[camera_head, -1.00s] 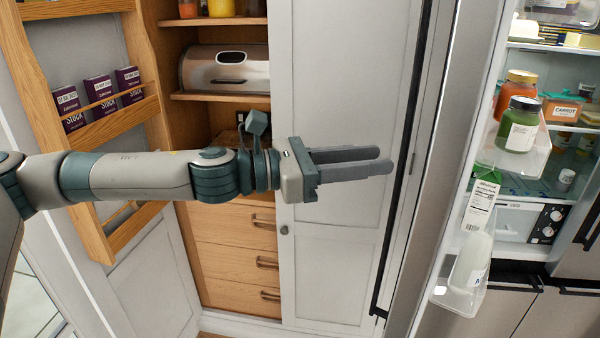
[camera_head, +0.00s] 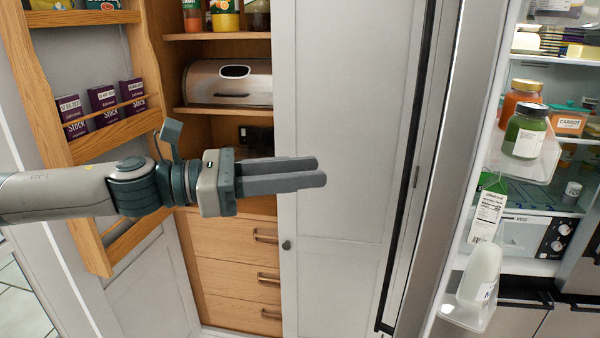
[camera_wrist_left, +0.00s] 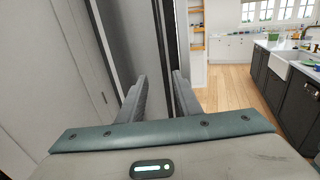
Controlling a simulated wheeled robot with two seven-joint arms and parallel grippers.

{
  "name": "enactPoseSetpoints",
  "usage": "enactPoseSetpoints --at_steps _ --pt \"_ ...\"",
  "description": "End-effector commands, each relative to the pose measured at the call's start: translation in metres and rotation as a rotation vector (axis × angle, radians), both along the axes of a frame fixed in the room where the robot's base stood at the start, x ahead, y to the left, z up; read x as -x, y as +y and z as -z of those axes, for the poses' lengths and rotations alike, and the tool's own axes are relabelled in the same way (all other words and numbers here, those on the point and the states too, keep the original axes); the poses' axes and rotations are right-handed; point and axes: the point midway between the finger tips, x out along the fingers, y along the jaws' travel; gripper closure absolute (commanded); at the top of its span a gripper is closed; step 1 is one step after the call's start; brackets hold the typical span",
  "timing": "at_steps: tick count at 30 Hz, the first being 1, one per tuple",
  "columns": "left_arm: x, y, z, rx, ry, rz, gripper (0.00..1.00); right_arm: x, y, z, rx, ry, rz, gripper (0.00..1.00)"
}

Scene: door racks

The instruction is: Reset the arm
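My left arm comes in from the left in the head view. Its gripper (camera_head: 318,171) points right in front of the white cupboard door, with nothing between its fingers. In the left wrist view the two grey fingers (camera_wrist_left: 160,90) stand apart with a clear gap, so it is open. My right gripper is not in view.
A wooden door rack (camera_head: 90,150) with purple stock boxes stands open at left. Behind the arm are shelves with a metal bread bin (camera_head: 228,84) and wooden drawers (camera_head: 238,240). The open fridge door (camera_head: 450,150), with jars and bottles in its racks, stands at right. The wrist view shows open floor (camera_wrist_left: 235,88) beyond.

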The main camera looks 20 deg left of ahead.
Motion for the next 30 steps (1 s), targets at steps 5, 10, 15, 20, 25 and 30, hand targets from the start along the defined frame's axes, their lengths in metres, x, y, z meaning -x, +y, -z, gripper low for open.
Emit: enactPoseSetpoints --at_steps 5,10,15,20,25,30 --pt "0.000 0.000 0.000 0.000 0.000 0.000 0.69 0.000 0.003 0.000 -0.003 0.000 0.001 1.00" --pt "-0.007 -0.001 0.003 0.008 0.017 -0.005 0.69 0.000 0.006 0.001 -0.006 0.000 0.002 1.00" --pt "-0.034 -0.003 0.014 0.051 0.088 -0.030 0.69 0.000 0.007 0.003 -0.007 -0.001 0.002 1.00" --pt "-0.080 -0.006 0.036 0.135 0.210 -0.076 0.69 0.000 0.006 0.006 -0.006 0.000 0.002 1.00" --pt "-0.136 -0.008 0.073 0.265 0.382 -0.141 0.69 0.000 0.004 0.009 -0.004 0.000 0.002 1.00" --pt "-0.189 -0.004 0.122 0.416 0.565 -0.218 0.69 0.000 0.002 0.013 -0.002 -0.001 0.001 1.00"
